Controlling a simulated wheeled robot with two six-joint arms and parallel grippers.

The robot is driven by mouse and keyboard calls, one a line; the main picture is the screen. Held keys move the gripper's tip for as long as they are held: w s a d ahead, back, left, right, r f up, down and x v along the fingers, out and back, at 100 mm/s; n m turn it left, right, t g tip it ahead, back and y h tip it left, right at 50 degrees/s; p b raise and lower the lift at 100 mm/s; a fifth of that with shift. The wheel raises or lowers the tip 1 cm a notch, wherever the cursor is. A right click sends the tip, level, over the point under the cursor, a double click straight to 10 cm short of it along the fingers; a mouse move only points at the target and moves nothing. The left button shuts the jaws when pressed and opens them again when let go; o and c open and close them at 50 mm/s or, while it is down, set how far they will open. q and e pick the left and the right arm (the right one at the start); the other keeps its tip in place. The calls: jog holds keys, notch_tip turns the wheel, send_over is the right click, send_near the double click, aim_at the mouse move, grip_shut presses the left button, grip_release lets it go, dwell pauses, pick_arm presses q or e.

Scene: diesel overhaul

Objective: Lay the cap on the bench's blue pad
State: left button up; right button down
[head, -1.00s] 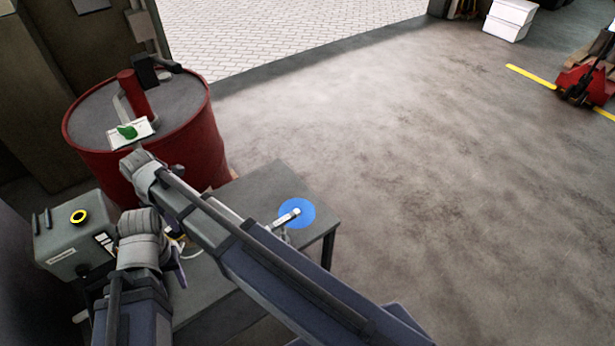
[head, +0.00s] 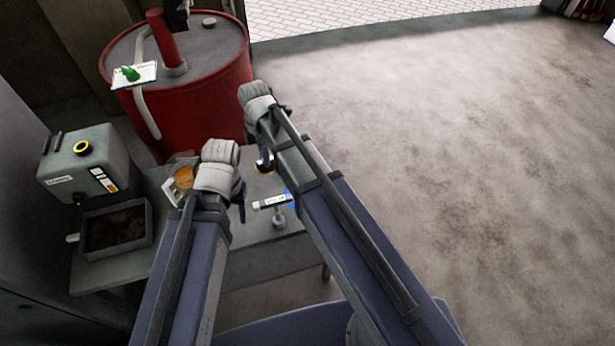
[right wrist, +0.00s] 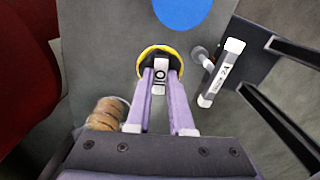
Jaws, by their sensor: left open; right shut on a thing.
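The cap, black with a yellow rim (right wrist: 160,48), is held between the purple fingertips of my right gripper (right wrist: 161,78) in the right wrist view. In the head view the cap (head: 265,168) shows small and dark below my right wrist, over the bench (head: 260,240). The blue pad (right wrist: 182,10) lies on the bench just beyond the cap in the right wrist view, apart from it in the picture. In the head view only a sliver of the pad (head: 290,198) shows beside my right arm. My left gripper (head: 241,205) is open over the bench, partly hidden.
A white labelled bar tool (right wrist: 221,72) lies right of the cap in the right wrist view. A brown ribbed roll (right wrist: 108,112) is at the left.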

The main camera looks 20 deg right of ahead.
pick_arm(q)
notch_tip(320, 180, down, 9)
jog(key=b, duration=0.6)
jog(key=shift+b, duration=0.35)
pick_arm(e)
jog(key=s+d+f+m, duration=0.1)
jog(key=s+d+f, duration=0.1)
jog(key=d+f, duration=0.7)
jog(key=shift+d+m, duration=0.4)
jog(key=shift+d, duration=0.6)
notch_tip(320, 180, down, 7)
jog(key=b, duration=0.6)
jog(key=shift+r+b, duration=0.15)
jog(key=shift+b, duration=0.25)
pick_arm(q)
notch_tip(320, 180, down, 7)
jog(key=shift+r, duration=0.2)
pick_arm(e)
jog(key=c, duration=0.7)
grip_release()
pick_arm(q)
jog(key=shift+r, duration=0.15)
pick_arm(e)
jog(key=shift+r, duration=0.15)
